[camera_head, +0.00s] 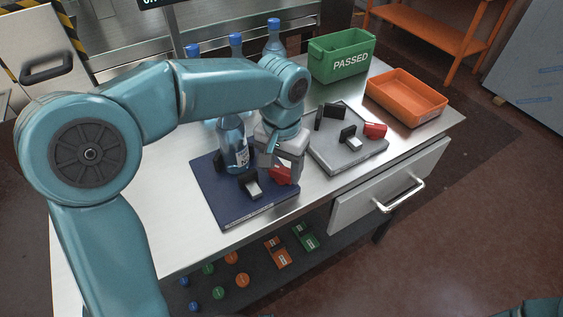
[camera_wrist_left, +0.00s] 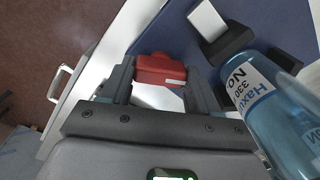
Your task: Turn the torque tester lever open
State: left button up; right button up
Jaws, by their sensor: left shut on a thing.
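The torque tester is a dark blue base plate (camera_head: 213,190) on the steel table, with black jaws and a grey-white block (camera_head: 252,188). A clear blue bottle (camera_head: 234,153) stands upright on it; its printed label shows in the left wrist view (camera_wrist_left: 255,88). The red lever (camera_head: 281,175) is at the plate's right side. My left gripper (camera_head: 279,168) reaches down over it. In the left wrist view the red lever (camera_wrist_left: 160,69) sits between the two fingers of the gripper (camera_wrist_left: 160,88), which is shut on it. My right gripper is out of view.
A similar grey fixture (camera_head: 342,160) with a red lever (camera_head: 375,130) stands to the right. Behind it are a green "PASSED" bin (camera_head: 342,58) and an empty orange tray (camera_head: 407,97). Blue-capped bottles (camera_head: 274,36) stand at the back. A lower shelf holds coloured caps (camera_head: 231,257).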

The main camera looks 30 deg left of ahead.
aim_at(281, 169)
pick_arm(q)
jog(key=shift+r+n, duration=0.1)
jog(key=shift+n, duration=1.1)
jog(key=shift+w, duration=0.1)
jog(key=o, duration=1.1)
jog(key=shift+c, duration=0.2)
notch_tip(281, 169, up, 16)
jog(key=p, duration=0.3)
jog(key=shift+r+p, duration=0.15)
jog(key=shift+p, duration=0.25)
jog(key=shift+s, duration=0.2)
